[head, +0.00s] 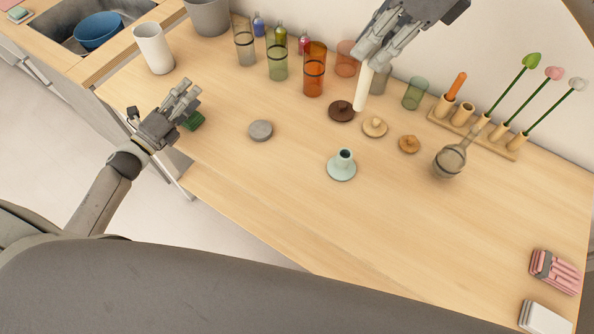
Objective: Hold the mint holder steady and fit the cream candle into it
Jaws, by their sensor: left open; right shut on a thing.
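The mint holder (342,168) stands upright on the middle of the wooden table, with a round base and a short neck with a dark opening at its top. The cream candle (362,90) hangs roughly upright, slightly tilted, from my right gripper (371,57), which is shut on its upper end. The candle's lower end appears above and behind the holder, apart from it. My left gripper (190,93) is open and empty at the table's left edge, well to the left of the holder, by a small dark green object (192,121).
A grey disc (261,130) and brown and wooden lids (375,126) lie around the holder. Tall glasses (314,70) stand behind. A wooden rack (490,139) with stems and a strainer (449,161) are to the right.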

